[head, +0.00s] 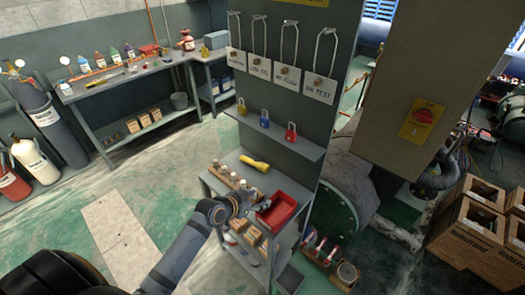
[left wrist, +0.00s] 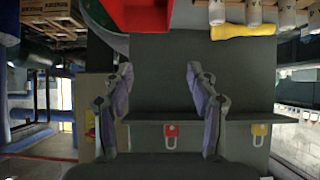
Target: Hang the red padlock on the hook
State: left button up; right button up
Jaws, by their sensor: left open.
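The red padlock (head: 291,132) stands upright on a narrow shelf (head: 272,134) on the grey panel, at the right of a blue padlock (head: 264,118) and a yellow padlock (head: 241,106). Above them, several wire hooks (head: 288,40) with white tags hang on the panel. My left gripper (head: 259,204) is over the cart, below the shelf and apart from the padlocks. In the upside-down left wrist view, the gripper (left wrist: 160,74) is open and empty, with the red padlock (left wrist: 171,132) visible between its fingers. The blue padlock is not visible there. My right gripper is not in view.
A cart below the shelf holds a red tray (head: 277,211), a yellow flashlight (head: 255,163) and several small bottles. A beige cabinet with a red switch (head: 422,116) stands to the right. A workbench (head: 130,74) stands at the back left. The floor left of the cart is clear.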

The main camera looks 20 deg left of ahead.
pick_arm(q)
jog(key=w+a+r+t+h, duration=0.1)
jog(key=w+r+t, duration=0.1)
jog(key=w+r, duration=0.35)
jog(key=w+r+t+h, duration=0.1)
jog(key=w+r+t, duration=0.15)
jog(key=r, duration=0.55)
send_near(289, 135)
jog(key=w+d+f, duration=0.1)
jog(key=w+f, duration=0.1)
jog(key=w, duration=0.1)
jog(key=b+x, duration=0.2)
jog(key=x, duration=0.1)
jog(key=b+x, duration=0.1)
jog(key=shift+w+d+r+b, duration=0.3)
jog(key=shift+w, duration=0.05)
jog(key=shift+w+d+r, duration=0.1)
jog(key=shift+w, duration=0.2)
jog(key=shift+w+r, duration=0.1)
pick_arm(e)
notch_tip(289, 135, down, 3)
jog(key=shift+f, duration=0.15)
pick_arm(q)
jog(key=c, duration=1)
jog(key=shift+o, duration=0.2)
jog(key=shift+r+p, duration=0.55)
jog(key=shift+r, duration=0.4)
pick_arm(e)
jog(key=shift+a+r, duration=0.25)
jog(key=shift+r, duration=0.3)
